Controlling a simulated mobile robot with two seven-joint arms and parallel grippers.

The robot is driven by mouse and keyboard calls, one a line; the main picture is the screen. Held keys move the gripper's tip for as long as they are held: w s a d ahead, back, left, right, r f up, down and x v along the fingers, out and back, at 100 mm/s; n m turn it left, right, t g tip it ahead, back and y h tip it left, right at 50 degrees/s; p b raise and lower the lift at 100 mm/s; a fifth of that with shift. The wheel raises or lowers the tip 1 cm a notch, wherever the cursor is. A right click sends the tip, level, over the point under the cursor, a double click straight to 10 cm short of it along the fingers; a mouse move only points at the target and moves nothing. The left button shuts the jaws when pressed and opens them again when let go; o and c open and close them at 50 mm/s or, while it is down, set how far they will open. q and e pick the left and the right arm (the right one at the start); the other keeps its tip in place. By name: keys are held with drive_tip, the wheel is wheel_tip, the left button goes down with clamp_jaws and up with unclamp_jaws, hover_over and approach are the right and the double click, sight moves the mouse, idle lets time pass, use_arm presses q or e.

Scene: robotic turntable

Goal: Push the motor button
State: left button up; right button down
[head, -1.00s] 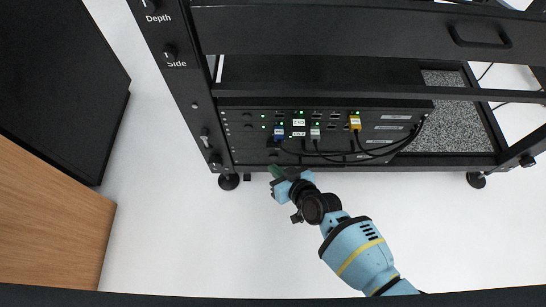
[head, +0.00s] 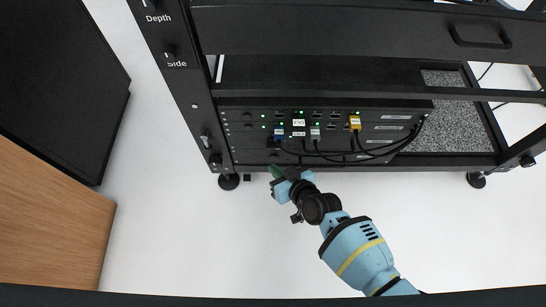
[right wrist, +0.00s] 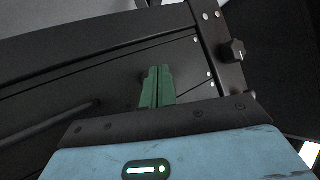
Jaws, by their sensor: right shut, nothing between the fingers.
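My right gripper (head: 275,170) reaches up to the lower front edge of a black rack. Its green fingers are together and empty in the right wrist view (right wrist: 157,88), pointing toward a dark panel face. A black control box (head: 395,127) with green lights, plugs and cables sits low in the rack. Small dark round controls (head: 247,126) show at its left end. I cannot tell which control is the motor button, as no such label is readable. Whether the fingertips touch the panel is unclear. My left gripper is not in view.
The rack's left post carries knobs marked Depth (head: 151,5) and Side (head: 171,51). A black knob (right wrist: 236,50) stands out on a post in the right wrist view. A black and wood cabinet (head: 55,215) is at left. The white floor (head: 190,240) between is clear.

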drive_tip(key=shift+w, duration=0.15)
drive_tip(key=shift+w+b, duration=0.3)
drive_tip(key=shift+w+b, duration=0.3)
drive_tip(key=shift+w, duration=0.1)
idle(0.8)
drive_tip(key=shift+s, duration=0.15)
drive_tip(key=shift+s+p, duration=0.5)
drive_tip(key=shift+s, duration=0.25)
drive_tip(key=shift+s+p, duration=1.35)
drive_tip(key=shift+s, duration=1.6)
